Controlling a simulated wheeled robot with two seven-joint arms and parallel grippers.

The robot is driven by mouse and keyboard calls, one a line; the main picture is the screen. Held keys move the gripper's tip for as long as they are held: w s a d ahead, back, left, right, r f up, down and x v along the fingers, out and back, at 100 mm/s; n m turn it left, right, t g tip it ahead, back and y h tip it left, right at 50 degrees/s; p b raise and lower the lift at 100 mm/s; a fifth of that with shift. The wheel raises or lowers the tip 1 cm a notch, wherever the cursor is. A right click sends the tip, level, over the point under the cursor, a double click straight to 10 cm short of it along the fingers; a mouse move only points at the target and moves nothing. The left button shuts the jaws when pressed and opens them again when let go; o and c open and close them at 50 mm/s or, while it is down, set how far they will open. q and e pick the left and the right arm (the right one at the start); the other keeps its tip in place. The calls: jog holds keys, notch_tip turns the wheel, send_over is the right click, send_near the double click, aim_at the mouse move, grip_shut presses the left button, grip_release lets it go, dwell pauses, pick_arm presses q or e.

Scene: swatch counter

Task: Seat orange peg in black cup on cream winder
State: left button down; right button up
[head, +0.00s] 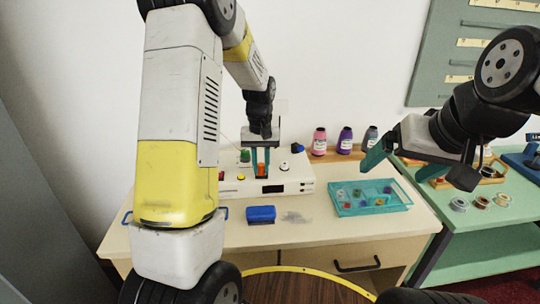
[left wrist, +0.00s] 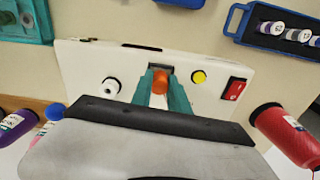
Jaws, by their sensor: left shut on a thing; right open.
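The cream winder (head: 300,177) stands on the counter and also shows in the left wrist view (left wrist: 85,65). My left gripper (head: 261,172) points down over it, its teal fingers shut on the orange peg (head: 261,169). In the left wrist view the peg (left wrist: 160,82) sits between the fingertips. A dark edge just beyond the peg looks like part of the black cup (left wrist: 160,68); the rest is hidden. I cannot tell whether the peg is inside the cup or above it. My right gripper (head: 396,174) is open and empty, raised right of the winder.
A teal compartment tray (head: 372,211) with small coloured parts lies right of the winder. The winder has a white knob (left wrist: 111,87), yellow button (left wrist: 199,76) and red switch (left wrist: 234,92).

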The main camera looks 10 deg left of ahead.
dwell(0.4)
pick_arm(q)
jog(key=c, duration=1.2)
grip_release()
notch_tip(320, 180, up, 8)
jog(key=shift+f, duration=0.15)
jog(key=shift+s, duration=0.1)
jog(key=s+r+m+t, duration=0.1)
jog(key=s+r, duration=0.3)
jog(key=s, duration=0.4)
jog(key=s+d+r+m+t+h, duration=0.1)
jog(key=s+r+t, duration=0.2)
jog(key=s, duration=0.5)
jog(key=s+d+r+t+h, duration=0.1)
jog(key=s+r+t, duration=0.1)
jog(key=s+r, duration=0.3)
jog(key=shift+s+d+m, duration=0.1)
jog(key=shift+s+m, duration=0.3)
jog(key=shift+s, duration=1)
